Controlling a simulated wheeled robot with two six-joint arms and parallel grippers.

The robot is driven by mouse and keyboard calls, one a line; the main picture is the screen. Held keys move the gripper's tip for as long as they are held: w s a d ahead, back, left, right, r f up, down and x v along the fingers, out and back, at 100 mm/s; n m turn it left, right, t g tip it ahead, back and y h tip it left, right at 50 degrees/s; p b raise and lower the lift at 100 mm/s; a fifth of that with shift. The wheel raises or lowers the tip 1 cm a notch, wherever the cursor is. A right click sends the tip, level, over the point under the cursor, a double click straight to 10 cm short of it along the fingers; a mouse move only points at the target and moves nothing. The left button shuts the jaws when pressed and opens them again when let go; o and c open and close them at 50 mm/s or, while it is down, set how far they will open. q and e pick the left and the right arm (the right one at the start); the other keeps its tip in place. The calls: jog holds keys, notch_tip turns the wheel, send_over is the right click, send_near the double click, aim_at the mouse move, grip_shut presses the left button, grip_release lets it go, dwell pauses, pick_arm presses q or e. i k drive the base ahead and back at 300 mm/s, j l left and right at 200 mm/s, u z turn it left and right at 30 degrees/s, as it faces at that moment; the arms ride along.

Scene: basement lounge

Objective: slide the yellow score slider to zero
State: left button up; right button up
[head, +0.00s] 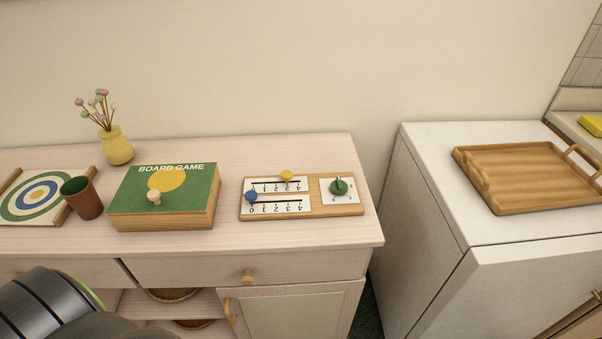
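The score board (335,210) is a wooden base with a white panel, lying on the sideboard. The yellow score slider (287,175) is a round knob on the upper track, right of the middle, around the 3 mark. A blue slider (251,196) sits at the left end of the lower track, by the 0. Its knob seems to cover the left end of the upper row of numbers. Part of my arm shows at the bottom left, but neither gripper is in view.
A green dial (339,187) is on the board's right panel. Left of it on the sideboard (320,235) are a board game box (125,200), a brown cup (85,204), a yellow vase (117,147) and a target board (18,210). A wooden tray (520,175) lies on the white unit at right.

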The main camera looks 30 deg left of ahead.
aim_at(287, 174)
jog(key=j+u, duration=0.1)
jog(key=u, duration=0.25)
jog(key=j+u, duration=0.1)
jog(key=u, duration=0.25)
jog(key=j+u, duration=0.1)
jog(key=u, duration=0.25)
